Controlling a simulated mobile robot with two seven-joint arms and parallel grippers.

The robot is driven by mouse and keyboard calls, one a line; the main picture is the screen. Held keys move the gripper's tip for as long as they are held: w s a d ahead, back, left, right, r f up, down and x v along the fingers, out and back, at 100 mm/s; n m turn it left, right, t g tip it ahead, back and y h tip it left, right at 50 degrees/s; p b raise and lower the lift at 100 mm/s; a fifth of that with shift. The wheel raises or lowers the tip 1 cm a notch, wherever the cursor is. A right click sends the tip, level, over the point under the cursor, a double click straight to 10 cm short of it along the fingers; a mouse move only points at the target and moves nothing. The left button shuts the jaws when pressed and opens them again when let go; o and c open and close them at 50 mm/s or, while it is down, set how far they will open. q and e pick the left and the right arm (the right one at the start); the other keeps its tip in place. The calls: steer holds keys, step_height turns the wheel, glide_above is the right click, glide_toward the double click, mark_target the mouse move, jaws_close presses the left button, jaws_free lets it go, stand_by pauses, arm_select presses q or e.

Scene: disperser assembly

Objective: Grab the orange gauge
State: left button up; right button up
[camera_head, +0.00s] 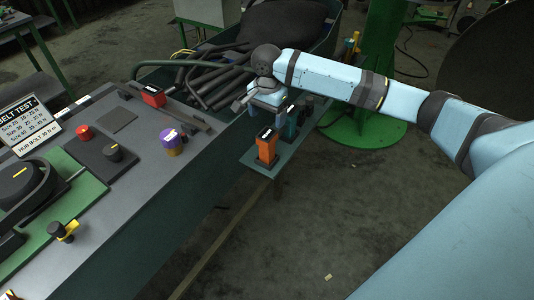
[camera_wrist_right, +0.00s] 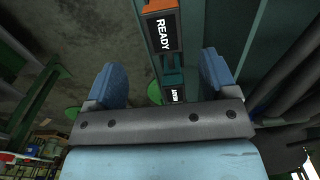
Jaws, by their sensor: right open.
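The orange gauge (camera_head: 267,148) stands upright on a narrow green shelf (camera_head: 254,169), at its near end. In the right wrist view its orange body (camera_wrist_right: 158,5) shows at the top edge, with a dark "READY" display. My right gripper (camera_head: 262,98) is above the shelf, behind the orange gauge in the head view and apart from it. In the wrist view its two blue fingers (camera_wrist_right: 163,72) are spread wide, with nothing gripped. A teal gauge (camera_wrist_right: 171,74) shows between and beyond them. My left gripper is not in view.
Teal gauges (camera_head: 290,127) stand on the shelf just behind the orange one, partly hidden by my arm. A grey bench (camera_head: 120,190) with a red block (camera_head: 153,96) and a purple-yellow part (camera_head: 171,142) lies left. Dark hoses (camera_head: 212,84) lie behind. Floor right of the shelf is clear.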

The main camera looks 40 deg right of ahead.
mark_target(267, 135)
steer(key=f, duration=0.5)
steer(key=f+b, duration=0.1)
steer(key=f, duration=0.5)
steer(key=shift+w+d, duration=0.1)
steer(key=shift+w, duration=0.1)
steer(key=shift+c, duration=0.3)
steer(key=shift+r, duration=0.1)
steer(key=c, duration=1.3)
steer(key=shift+c, duration=0.2)
